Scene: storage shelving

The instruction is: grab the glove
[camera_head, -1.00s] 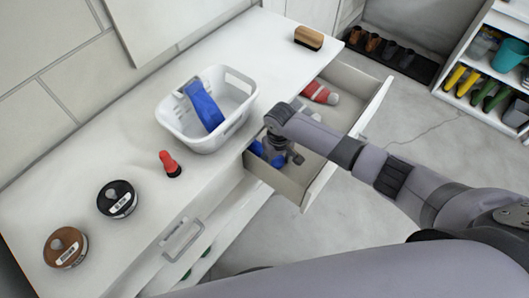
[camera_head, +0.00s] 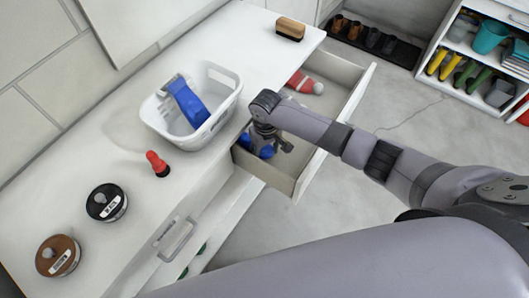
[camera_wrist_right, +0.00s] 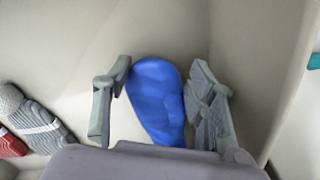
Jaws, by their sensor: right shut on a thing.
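A blue glove (camera_wrist_right: 156,100) lies in the open drawer, between the two fingers of my right gripper (camera_wrist_right: 161,68). Both fingers close on its sides. In the head view the glove (camera_head: 246,142) is partly hidden behind my right gripper (camera_head: 268,146), which reaches down into the front part of the drawer. Another blue item (camera_head: 188,100) with a grey end lies in the white basket (camera_head: 222,112) on the counter; I cannot tell exactly what it is. My left gripper is not in view.
The open drawer (camera_head: 335,125) also holds a red and grey knitted item (camera_head: 304,82). On the counter are a brush (camera_head: 290,28), a red-topped item (camera_head: 157,163) and two round tins (camera_head: 106,203). A shoe shelf (camera_head: 424,90) stands at the right.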

